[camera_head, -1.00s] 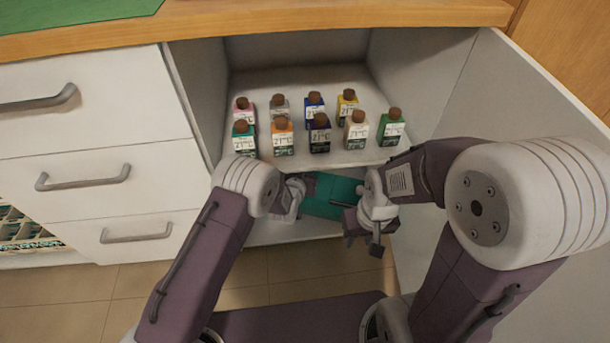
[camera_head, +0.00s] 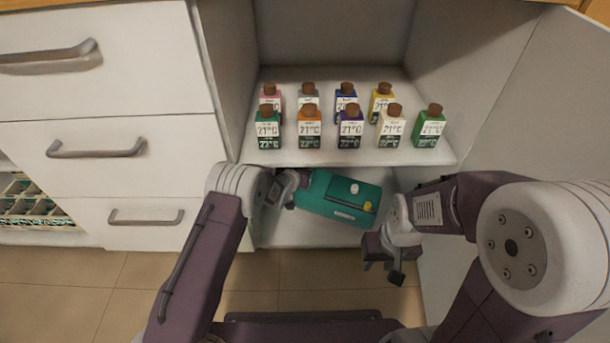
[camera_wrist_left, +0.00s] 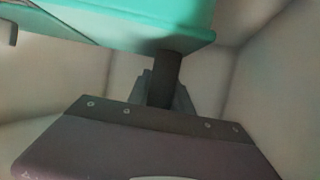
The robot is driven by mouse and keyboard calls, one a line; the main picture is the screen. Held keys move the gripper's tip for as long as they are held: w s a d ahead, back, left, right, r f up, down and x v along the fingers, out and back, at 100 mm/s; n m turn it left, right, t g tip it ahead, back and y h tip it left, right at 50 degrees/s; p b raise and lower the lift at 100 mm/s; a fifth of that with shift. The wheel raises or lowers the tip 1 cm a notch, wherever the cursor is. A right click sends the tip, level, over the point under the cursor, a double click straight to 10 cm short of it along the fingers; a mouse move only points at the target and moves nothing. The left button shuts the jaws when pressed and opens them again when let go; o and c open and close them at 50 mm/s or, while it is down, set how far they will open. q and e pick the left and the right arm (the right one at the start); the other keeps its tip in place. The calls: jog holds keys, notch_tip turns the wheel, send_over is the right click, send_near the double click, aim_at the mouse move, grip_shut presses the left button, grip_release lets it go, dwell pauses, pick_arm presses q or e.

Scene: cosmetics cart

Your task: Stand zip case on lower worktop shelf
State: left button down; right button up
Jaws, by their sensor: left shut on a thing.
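The zip case is a teal box-like case (camera_head: 335,197) with a white knob and a yellow patch, in the open compartment below the bottle shelf. It is tilted in the head view. My left gripper (camera_head: 296,191) is shut on its left end; the fingertips are partly hidden. In the left wrist view the case (camera_wrist_left: 130,22) fills the top, with a dark finger (camera_wrist_left: 165,78) beneath it. My right gripper (camera_head: 386,262) is open and empty, in front and right of the case. The lower shelf (camera_head: 290,234) shows pale beneath the case; I cannot tell whether they touch.
Several small brown-capped bottles (camera_head: 350,128) stand in two rows on the upper shelf (camera_head: 300,158), just above the case. White drawers (camera_head: 100,150) are at left, and a pale side panel (camera_head: 510,110) is at right. Tiled floor (camera_head: 80,280) is in front.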

pick_arm(q)
notch_tip(320, 180, down, 4)
jog(key=b, duration=0.3)
jog(key=shift+r, duration=0.15)
jog(key=c, duration=1.1)
grip_release()
jog(key=shift+c, duration=0.2)
